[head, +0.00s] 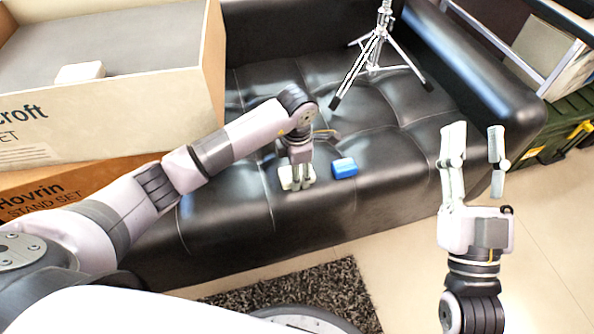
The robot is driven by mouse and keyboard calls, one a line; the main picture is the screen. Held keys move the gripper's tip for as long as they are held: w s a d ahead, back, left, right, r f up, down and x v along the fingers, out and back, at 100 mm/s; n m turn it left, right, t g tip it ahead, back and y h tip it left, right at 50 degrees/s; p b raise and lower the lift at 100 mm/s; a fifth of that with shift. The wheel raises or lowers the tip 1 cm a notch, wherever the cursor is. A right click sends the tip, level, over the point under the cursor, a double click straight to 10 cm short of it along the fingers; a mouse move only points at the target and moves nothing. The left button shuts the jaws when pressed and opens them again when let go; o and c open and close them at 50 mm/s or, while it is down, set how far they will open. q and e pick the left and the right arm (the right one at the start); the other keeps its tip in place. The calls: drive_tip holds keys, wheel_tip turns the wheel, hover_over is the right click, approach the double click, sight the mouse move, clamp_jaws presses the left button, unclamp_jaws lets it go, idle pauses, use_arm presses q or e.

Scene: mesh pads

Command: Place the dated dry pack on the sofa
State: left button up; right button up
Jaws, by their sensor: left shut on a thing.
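My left gripper (298,185) is shut on a small off-white pack (286,180) low over the front part of the black leather sofa (225,215). The fingers cover part of this pack, and any date on it is too small to read. I cannot tell whether it touches the seat. A small blue pack (344,168) lies on the seat just right of my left gripper. My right gripper (475,135) is open and empty, in front of the sofa's right end.
A tripod stand (372,55) stands on the sofa's back part. A dark rug (310,295) lies in front.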

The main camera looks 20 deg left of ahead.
use_arm(q)
drive_tip(key=shift+f, duration=0.1)
drive_tip(key=o, duration=1.2)
drive_tip(key=shift+c, duration=0.2)
